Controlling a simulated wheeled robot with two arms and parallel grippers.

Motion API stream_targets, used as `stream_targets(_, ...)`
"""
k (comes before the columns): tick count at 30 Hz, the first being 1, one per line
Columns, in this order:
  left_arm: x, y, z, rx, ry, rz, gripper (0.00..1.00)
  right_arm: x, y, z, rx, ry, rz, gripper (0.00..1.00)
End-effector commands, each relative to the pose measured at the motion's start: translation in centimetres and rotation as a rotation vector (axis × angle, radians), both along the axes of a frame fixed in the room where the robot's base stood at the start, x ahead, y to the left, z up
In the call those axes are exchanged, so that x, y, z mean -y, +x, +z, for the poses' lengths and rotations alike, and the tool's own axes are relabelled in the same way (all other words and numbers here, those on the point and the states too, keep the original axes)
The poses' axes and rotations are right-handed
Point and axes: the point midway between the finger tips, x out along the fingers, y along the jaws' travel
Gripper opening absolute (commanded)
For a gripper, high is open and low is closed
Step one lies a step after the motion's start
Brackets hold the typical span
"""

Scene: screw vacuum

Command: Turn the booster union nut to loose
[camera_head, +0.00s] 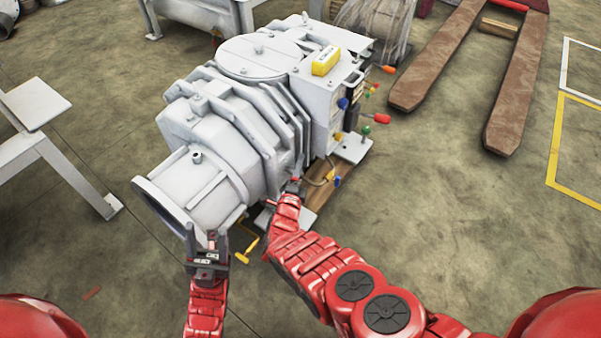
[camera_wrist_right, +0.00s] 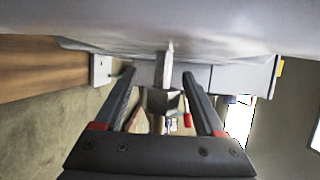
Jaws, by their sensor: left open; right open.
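A grey vacuum pump (camera_head: 215,125) stands on the floor in the head view. In the right wrist view, a grey metal nut-like fitting (camera_wrist_right: 165,101) with a thin stem hangs under the pump body; I take it to be the union nut. My right gripper (camera_wrist_right: 160,76) is open, with one finger on each side of the fitting and gaps between. In the head view my right gripper (camera_head: 294,185) is at the pump's lower side, its fingers mostly hidden. My left gripper (camera_head: 206,240) is open and empty, pointing up in front of the pump's round flange.
A yellow handle (camera_head: 243,257) is low beside the left gripper. Red (camera_head: 382,118), blue and green knobs stick out at the pump's right. A grey bench (camera_head: 50,145) is at left and a pallet jack (camera_head: 480,60) at upper right.

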Motion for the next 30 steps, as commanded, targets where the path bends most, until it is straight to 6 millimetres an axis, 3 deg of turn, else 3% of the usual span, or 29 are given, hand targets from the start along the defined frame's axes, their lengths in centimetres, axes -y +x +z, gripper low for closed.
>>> stream_targets(11,0.19,0.1,-0.28,-0.002,0.011,-0.005,0.5,0.15,0.61,0.03,0.0,-0.002,0.001,0.72)
stream_targets(23,0.18,0.1,-0.27,-0.002,0.01,-0.005,0.5,0.16,0.6,0.01,0.0,-0.002,0.0,0.0)
stream_targets(30,0.2,0.1,-0.37,-0.002,0.011,-0.005,0.5,0.13,0.63,-0.1,0.002,-0.005,0.002,0.0)
